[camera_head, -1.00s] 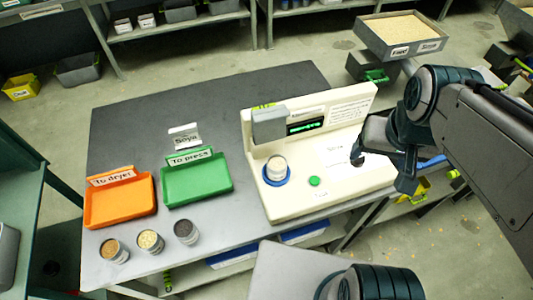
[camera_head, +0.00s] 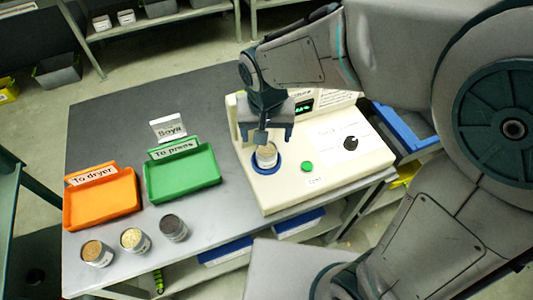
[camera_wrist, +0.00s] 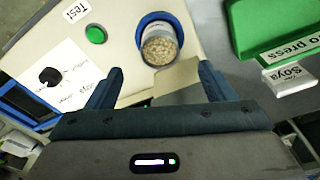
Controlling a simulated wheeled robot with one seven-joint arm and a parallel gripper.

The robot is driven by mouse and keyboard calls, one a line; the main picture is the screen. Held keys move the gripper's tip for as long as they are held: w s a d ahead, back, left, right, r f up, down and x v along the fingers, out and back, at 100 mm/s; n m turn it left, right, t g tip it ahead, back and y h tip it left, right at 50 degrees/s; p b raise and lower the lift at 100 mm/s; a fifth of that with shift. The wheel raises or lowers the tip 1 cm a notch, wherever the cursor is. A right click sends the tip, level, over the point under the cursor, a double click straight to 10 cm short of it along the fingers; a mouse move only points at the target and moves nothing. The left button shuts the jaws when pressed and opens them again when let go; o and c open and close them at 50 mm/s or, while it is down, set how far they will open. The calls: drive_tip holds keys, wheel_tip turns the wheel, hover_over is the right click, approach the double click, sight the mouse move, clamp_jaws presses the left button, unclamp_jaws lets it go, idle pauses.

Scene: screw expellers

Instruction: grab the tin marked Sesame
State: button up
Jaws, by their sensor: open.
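A small tin (camera_head: 264,156) with pale grains stands in the blue ring (camera_head: 267,168) of the cream machine (camera_head: 330,165); the wrist view shows the tin (camera_wrist: 159,50) and its grains from above. Its label cannot be read. My gripper (camera_head: 264,138) is over this tin, with its fingers apart and nothing between them; in the wrist view the gripper (camera_wrist: 160,85) points at the tin, short of it. Three more tins stand at the table's front: one with brown grains (camera_head: 97,253), one with pale yellow grains (camera_head: 134,240), one with dark grains (camera_head: 173,228). Their labels cannot be read.
An orange tray (camera_head: 100,203) marked "To dryer" and a green tray (camera_head: 183,180) marked "To press" lie left of the machine. A "Soya" card (camera_head: 168,128) stands behind the green tray. The machine has a green button (camera_head: 306,166) and a black knob (camera_head: 350,143).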

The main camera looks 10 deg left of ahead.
sight(266, 149)
drive_tip(key=f, duration=0.5)
drive_tip(key=w+f, duration=0.1)
drive_tip(key=f, duration=0.2)
drive_tip(key=shift+f, duration=0.1)
drive_tip(key=c, duration=1.2)
